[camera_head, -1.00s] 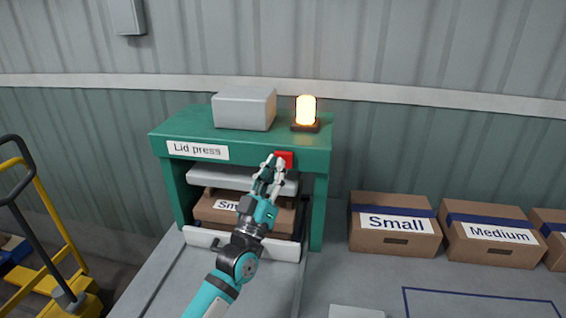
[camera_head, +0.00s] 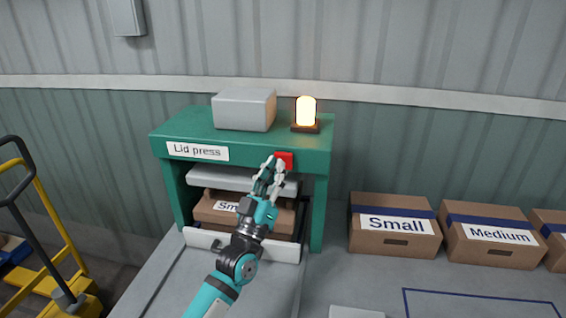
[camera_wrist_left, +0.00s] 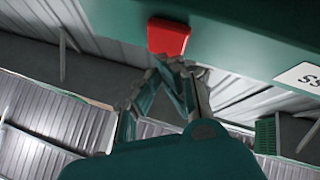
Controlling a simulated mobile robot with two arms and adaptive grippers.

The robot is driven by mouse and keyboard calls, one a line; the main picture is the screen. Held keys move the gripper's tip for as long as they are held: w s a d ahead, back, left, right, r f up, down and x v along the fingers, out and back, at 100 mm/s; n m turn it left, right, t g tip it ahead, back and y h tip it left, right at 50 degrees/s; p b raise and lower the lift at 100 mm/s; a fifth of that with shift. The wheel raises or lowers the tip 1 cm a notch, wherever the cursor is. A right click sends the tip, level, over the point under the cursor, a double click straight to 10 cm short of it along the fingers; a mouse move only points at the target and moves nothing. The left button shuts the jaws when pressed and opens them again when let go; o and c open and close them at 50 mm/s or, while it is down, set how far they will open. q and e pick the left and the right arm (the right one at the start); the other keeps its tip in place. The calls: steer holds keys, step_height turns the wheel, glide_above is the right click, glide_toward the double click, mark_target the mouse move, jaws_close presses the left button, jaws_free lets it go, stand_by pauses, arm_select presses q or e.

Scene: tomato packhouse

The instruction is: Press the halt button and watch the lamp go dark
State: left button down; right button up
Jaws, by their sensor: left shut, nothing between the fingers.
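The red halt button (camera_head: 285,159) is on the front beam of the green lid press (camera_head: 322,160). It also shows in the left wrist view (camera_wrist_left: 168,38), just beyond my fingertips. The lamp (camera_head: 306,110) on top of the press is lit, pale yellow-white. My left gripper (camera_head: 273,162) is shut and empty, its fingertips at the lower left of the button. I cannot tell whether they touch it. It also shows in the left wrist view (camera_wrist_left: 174,64). My right gripper is not in view.
A box marked Small (camera_head: 222,212) sits inside the press under the grey plate (camera_head: 205,179). Boxes marked Small (camera_head: 395,243) and Medium (camera_head: 490,252) stand on the table to the right. A yellow pallet truck (camera_head: 62,240) is at the left.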

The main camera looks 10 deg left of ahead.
arm_select(q)
steer(key=shift+w, duration=0.45)
steer(key=shift+w+b, duration=0.45)
steer(key=shift+b, duration=0.05)
stand_by(0.7)
steer(key=shift+s+r, duration=0.1)
stand_by(0.3)
steer(key=shift+s+p, duration=0.6)
steer(key=shift+s, duration=0.2)
